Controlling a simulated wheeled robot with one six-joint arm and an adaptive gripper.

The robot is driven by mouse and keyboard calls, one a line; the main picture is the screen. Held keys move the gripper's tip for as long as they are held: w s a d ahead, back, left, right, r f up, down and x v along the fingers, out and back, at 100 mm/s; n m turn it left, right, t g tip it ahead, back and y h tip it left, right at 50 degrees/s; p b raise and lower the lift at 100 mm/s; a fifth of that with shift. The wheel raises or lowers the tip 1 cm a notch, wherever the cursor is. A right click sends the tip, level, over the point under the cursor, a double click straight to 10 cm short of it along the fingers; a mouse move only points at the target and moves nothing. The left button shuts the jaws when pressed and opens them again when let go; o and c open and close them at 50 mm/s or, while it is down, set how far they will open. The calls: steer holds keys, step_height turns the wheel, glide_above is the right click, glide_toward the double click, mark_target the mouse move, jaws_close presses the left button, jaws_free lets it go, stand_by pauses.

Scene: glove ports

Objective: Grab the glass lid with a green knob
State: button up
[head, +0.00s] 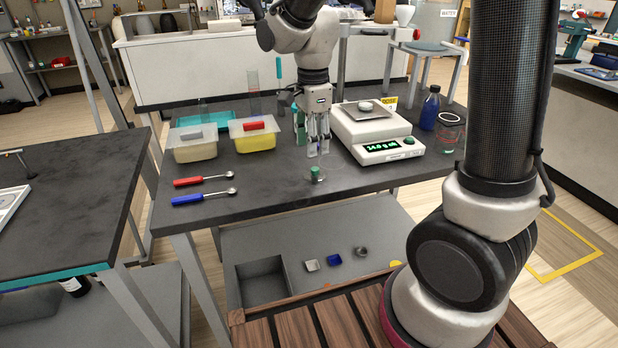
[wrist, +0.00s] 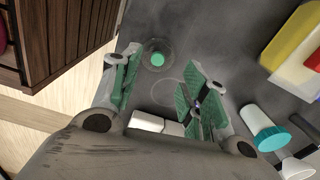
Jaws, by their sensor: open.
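The glass lid with its green knob (head: 316,171) sits near the front edge of the dark table. It also shows in the wrist view (wrist: 157,59), as a faint clear disc around a green knob, beyond the fingertips. My gripper (head: 318,150) is above and just behind the lid, pointing down. In the wrist view my gripper (wrist: 158,88) has its green-padded fingers apart, with nothing held between them. The knob is clear of both fingers. A faint clear ring on the table shows between the fingers in the wrist view.
A scale (head: 375,132) stands right of my gripper. Two tubs, one with a red-handled top (head: 254,137), stand left. Red (head: 203,180) and blue (head: 203,198) spoons lie front left. A blue bottle (head: 430,108) and a beaker (head: 450,130) stand right. Table is clear left of the lid.

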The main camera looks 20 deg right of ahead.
mark_target(314, 169)
steer(key=f, duration=0.7)
steer(key=shift+d+f, duration=0.15)
steer(key=shift+d, duration=0.1)
jaws_close()
